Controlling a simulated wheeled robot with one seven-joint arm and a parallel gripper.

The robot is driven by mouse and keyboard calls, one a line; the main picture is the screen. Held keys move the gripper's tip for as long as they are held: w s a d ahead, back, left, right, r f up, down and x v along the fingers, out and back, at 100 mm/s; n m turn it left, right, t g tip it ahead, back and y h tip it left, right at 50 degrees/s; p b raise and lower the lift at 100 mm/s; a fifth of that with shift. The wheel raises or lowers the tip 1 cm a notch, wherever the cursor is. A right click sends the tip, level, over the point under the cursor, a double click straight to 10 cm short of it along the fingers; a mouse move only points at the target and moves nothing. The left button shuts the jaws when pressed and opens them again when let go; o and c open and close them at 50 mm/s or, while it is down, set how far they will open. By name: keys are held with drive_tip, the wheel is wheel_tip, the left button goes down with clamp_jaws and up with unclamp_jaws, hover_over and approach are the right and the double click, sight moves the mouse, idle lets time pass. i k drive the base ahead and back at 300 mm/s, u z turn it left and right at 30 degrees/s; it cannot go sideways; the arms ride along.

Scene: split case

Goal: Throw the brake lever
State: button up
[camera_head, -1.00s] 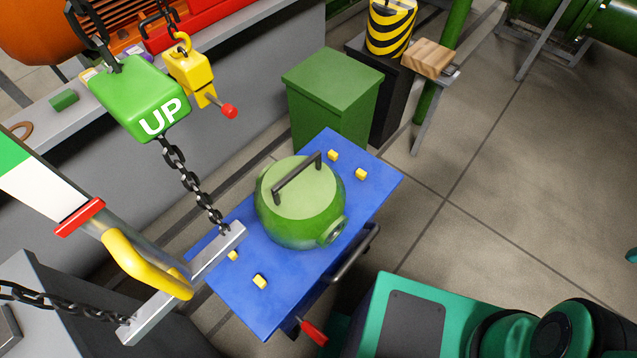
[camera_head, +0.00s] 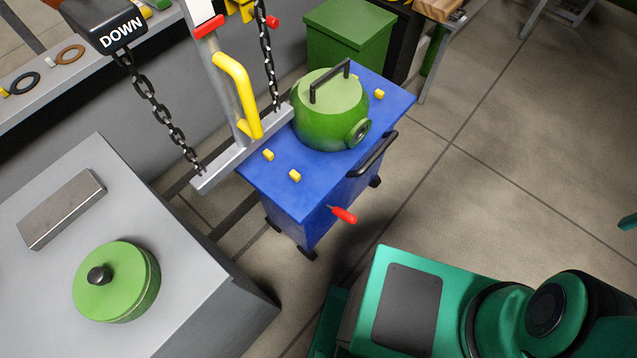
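A lever with a red grip (camera_head: 343,214) sticks out low from the near side of a blue wheeled cart (camera_head: 325,195), below its dark push handle (camera_head: 375,155). It looks like the brake lever. The grip points toward the lower right. A green round casing (camera_head: 325,120) with a dark handle on its lid stands on the cart top, among several small yellow blocks. My gripper is not in view; teal parts of my own body fill the lower right, apart from the lever.
A grey bench (camera_head: 150,215) at left holds a green lid (camera_head: 115,285) and a metal block (camera_head: 62,208). A chain-hung bar (camera_head: 240,150) with a yellow handle hangs by the cart's left edge. A DOWN block (camera_head: 105,25) hangs upper left. Floor right of the cart is clear.

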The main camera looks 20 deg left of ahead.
sight(352, 219)
drive_tip(key=u, duration=0.05)
drive_tip(key=k, duration=0.25)
drive_tip(key=u, duration=2.45)
drive_tip(key=k, duration=0.9)
drive_tip(key=z, duration=1.25)
drive_tip(key=i, duration=1)
